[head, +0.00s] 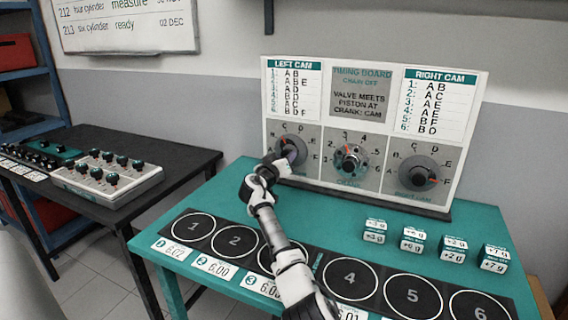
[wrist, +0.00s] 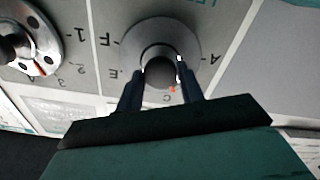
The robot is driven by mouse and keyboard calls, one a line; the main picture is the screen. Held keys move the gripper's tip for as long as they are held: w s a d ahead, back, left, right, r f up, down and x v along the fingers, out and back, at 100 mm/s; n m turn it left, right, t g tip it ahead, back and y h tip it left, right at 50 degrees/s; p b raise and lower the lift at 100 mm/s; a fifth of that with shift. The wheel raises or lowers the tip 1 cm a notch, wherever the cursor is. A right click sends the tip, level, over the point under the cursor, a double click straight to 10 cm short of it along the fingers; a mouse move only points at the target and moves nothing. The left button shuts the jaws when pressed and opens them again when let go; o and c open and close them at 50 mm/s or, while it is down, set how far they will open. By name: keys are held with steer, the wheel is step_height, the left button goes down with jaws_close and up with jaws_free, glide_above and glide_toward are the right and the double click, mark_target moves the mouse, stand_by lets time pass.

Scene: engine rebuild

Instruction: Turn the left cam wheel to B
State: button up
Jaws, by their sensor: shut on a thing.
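The left cam wheel (head: 297,148) is a grey dial at the lower left of the timing board (head: 376,84). In the wrist view the wheel (wrist: 150,27) shows upside down, with letters F, E and C around it. Its red mark (wrist: 172,89) sits close by the C. D and B are not readable there, near my fingers. My gripper (wrist: 160,68) is shut on the wheel's central knob, one finger on each side. In the head view my gripper (head: 286,160) covers the lower left of this wheel.
The crank wheel (head: 349,160) is close to the right of the left cam wheel, and the right cam wheel (head: 418,174) is beyond it. Several small weight blocks (head: 412,240) stand on the teal table (head: 225,200). A dark mat (head: 318,262) with numbered circles lies in front.

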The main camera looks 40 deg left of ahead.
steer(key=n, duration=0.4)
steer(key=shift+r+n+b, duration=0.1)
steer(key=shift+n+b, duration=0.3)
steer(key=shift+n, duration=0.3)
steer(key=o, duration=1)
